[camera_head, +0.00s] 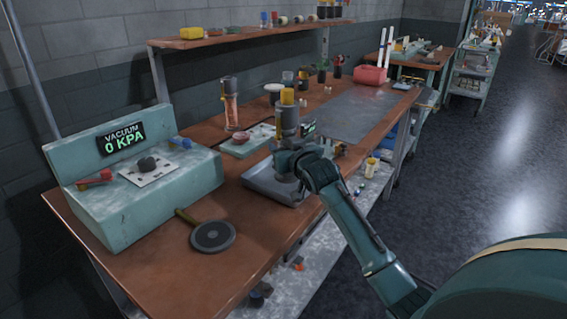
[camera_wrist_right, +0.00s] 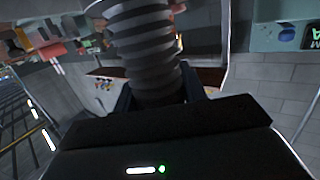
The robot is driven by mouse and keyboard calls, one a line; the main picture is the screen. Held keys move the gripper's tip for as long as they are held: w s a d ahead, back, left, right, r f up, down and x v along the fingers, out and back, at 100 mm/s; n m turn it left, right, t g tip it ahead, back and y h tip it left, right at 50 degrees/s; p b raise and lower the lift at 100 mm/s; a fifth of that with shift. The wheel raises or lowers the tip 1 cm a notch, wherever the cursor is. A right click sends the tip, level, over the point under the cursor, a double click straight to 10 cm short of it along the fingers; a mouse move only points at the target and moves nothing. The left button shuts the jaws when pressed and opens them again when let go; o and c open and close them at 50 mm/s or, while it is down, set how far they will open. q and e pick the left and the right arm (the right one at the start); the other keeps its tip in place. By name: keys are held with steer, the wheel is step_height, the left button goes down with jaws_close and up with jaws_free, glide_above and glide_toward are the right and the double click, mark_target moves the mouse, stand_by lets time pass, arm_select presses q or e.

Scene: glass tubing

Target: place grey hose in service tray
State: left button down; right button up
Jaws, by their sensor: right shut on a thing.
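The grey ribbed hose (camera_wrist_right: 145,45) fills the upper middle of the right wrist view. It runs down between the dark fingers of my right gripper (camera_wrist_right: 158,100), which is shut on it. In the head view my right gripper (camera_head: 287,160) is over the grey metal tray (camera_head: 262,190) on the bench and partly covers it. I cannot tell whether the hose touches the tray. My left gripper is not in view.
The vacuum station (camera_head: 140,195) stands on the left of the wooden bench (camera_head: 180,285). A dark round disc with a handle (camera_head: 212,236) lies in front. A glass tube stand (camera_head: 230,105) and a pale plate (camera_head: 245,142) are behind the tray.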

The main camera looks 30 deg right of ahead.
steer(key=shift+f, duration=1.85)
steer(key=shift+f, duration=0.1)
steer(key=shift+f, duration=0.1)
steer(key=o, duration=1.3)
steer(key=shift+o, duration=0.2)
steer(key=v, duration=1.2)
